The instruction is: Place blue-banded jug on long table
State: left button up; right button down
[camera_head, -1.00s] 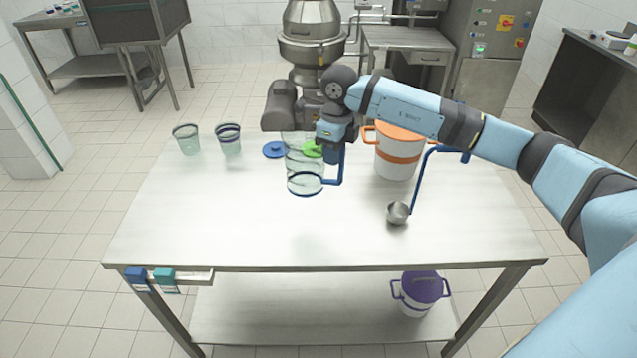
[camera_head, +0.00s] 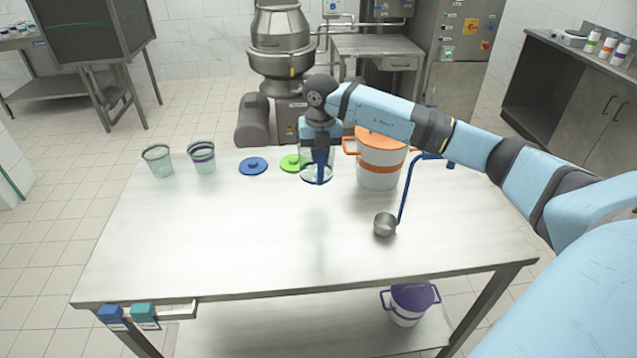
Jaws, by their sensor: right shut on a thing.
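The blue-banded jug (camera_head: 312,174) is clear, with a blue band around its bottom and a blue handle. My right gripper (camera_head: 322,146) is shut on it at the handle and hides much of its upper part. The jug hangs upright over the back middle of the long table (camera_head: 200,240), a pale metal-topped table. A faint shadow lies on the top in front of the jug; the exact gap is hard to tell. My left gripper is not in view.
A white orange-banded bucket (camera_head: 379,168) and a ladle (camera_head: 385,224) are right. A purple-lidded bucket (camera_head: 408,304) stands below.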

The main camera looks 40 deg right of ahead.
aim_at(320, 184)
notch_tip(320, 184, down, 9)
jog(key=shift+f+p, duration=0.1)
jog(key=shift+p, duration=0.3)
jog(key=shift+f, duration=0.2)
jog(key=c, duration=1.1)
grip_release()
